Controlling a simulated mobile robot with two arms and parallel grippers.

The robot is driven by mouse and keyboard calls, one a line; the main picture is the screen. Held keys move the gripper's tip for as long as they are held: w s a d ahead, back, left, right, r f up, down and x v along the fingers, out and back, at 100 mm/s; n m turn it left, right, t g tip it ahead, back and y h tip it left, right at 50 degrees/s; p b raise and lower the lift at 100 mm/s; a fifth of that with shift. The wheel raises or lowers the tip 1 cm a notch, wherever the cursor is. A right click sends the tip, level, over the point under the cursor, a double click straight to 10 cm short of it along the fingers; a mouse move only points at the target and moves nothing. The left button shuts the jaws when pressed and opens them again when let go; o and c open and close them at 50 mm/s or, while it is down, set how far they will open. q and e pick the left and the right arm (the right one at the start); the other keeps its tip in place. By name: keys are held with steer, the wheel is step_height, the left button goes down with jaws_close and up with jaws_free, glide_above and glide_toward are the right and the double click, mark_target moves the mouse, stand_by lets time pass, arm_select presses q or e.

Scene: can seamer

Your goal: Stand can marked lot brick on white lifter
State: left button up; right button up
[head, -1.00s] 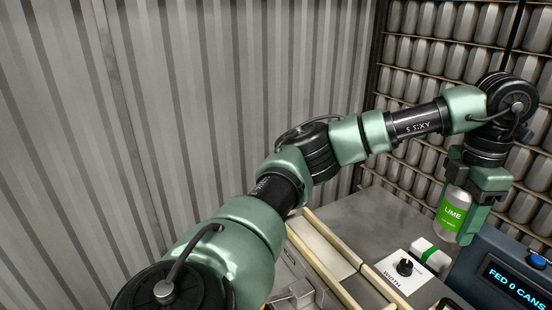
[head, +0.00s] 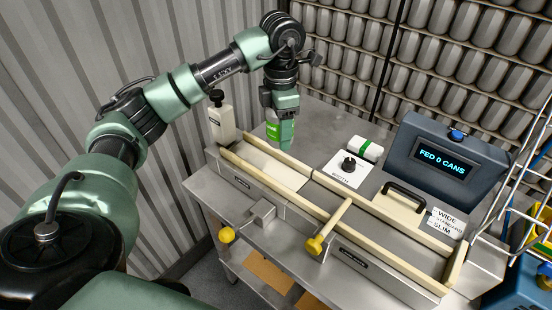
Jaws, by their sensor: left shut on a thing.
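My left gripper (head: 281,128) is shut on a can (head: 272,128) with a green label, at the far left part of the steel bench. The fingers hide much of the can, and its lettering cannot be read now. I cannot tell whether its base touches the bench. No lot mark reading brick shows. No white lifter can be made out in this view. My right gripper is not in view.
A bottle (head: 221,122), width dial (head: 348,164), green-and-white roll (head: 367,149), black handle (head: 404,193) and console (head: 438,158) reading "FED 0 CANS" stand around. A wire rack (head: 518,185) is at right.

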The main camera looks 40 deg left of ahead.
arm_select(q)
steer(key=p, duration=0.2)
glide_above(279, 174)
step_height(279, 174, down, 7)
steer(key=shift+f, duration=0.1)
step_height(279, 174, down, 4)
steer(key=shift+f+p, duration=0.1)
steer(key=shift+p, duration=0.2)
steer(key=shift+f, duration=0.15)
steer(key=o, duration=1)
